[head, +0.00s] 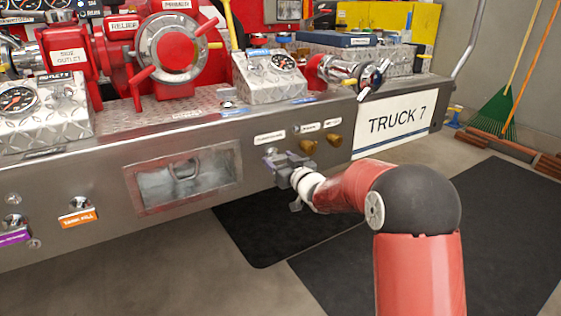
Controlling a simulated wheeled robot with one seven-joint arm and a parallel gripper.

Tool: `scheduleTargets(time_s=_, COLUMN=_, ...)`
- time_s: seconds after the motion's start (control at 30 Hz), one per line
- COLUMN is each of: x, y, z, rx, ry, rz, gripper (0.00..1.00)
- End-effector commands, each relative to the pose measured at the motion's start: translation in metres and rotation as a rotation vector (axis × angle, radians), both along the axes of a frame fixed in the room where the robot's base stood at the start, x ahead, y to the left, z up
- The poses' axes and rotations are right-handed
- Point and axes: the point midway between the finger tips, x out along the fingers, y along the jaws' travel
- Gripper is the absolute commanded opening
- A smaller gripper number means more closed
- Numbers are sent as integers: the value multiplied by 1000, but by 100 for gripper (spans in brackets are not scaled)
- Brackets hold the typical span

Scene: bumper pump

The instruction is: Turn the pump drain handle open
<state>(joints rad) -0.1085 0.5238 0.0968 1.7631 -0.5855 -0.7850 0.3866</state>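My gripper (275,165) is at the front face of the steel bumper (80,172), just below the leftmost of three small white labels (270,137). The label's text is too small to read. A small pale-blue part (270,152) shows at the gripper's tip; I cannot tell whether it is the pump drain handle or part of my gripper. The handle itself is otherwise hidden behind my gripper. I cannot tell whether the fingers are shut or touching anything. Two brass knobs (308,147) (334,140) sit to the right under the other labels.
A recessed window (185,177) is left of my gripper. An orange-labelled control (78,210) is farther left. A TRUCK 7 sign (396,116) is at right. Red valves and a handwheel (175,50) stand above. Dark mats (450,235) cover the floor; a green rake (497,110) leans at far right.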

Motion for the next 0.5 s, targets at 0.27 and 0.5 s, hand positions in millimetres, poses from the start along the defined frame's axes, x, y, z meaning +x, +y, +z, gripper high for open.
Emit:
scheduleTargets(time_s=0.27, x=0, y=0, z=-1, rx=-3, ry=-2, rz=0, gripper=35)
scheduleTargets(time_s=0.5, x=-1, y=0, z=-8, rx=-150, ry=-104, rz=0, gripper=35)
